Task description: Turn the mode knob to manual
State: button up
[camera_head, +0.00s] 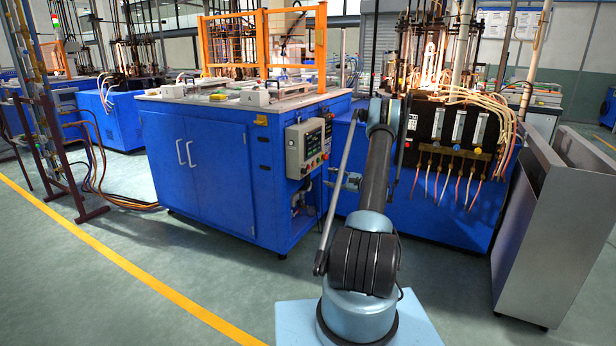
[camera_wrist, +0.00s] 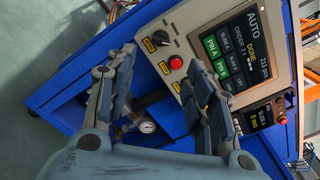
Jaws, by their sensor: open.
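The control panel (camera_head: 308,146) is a grey box on the right side of the blue cabinet, with a screen and small controls. In the wrist view, the tilted panel (camera_wrist: 182,32) carries a black knob (camera_wrist: 159,39) beside yellow labels, which looks like the mode knob; its exact setting is too small to read. The screen (camera_wrist: 243,50) reads AUTO and DONE. A red button (camera_wrist: 175,62) sits below the knob. My gripper (camera_wrist: 163,60) is open and empty, its fingers apart on either side of the knob and button area. In the head view, my gripper (camera_head: 345,181) is small, right of the panel.
A second screen (camera_wrist: 257,117) with a red button adjoins the panel. A pressure gauge (camera_wrist: 147,127) shows between my fingers, below the panel. The blue cabinet (camera_head: 200,175) is left of my arm. A metal bin (camera_head: 560,225) stands right. Open floor (camera_head: 80,270) lies at front left.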

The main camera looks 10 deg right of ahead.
aim_at(305, 172)
jog(key=x, duration=1.3)
jog(key=shift+w+a, duration=0.25)
jog(key=shift+a, duration=0.05)
jog(key=shift+c, duration=0.5)
jog(key=c, duration=1)
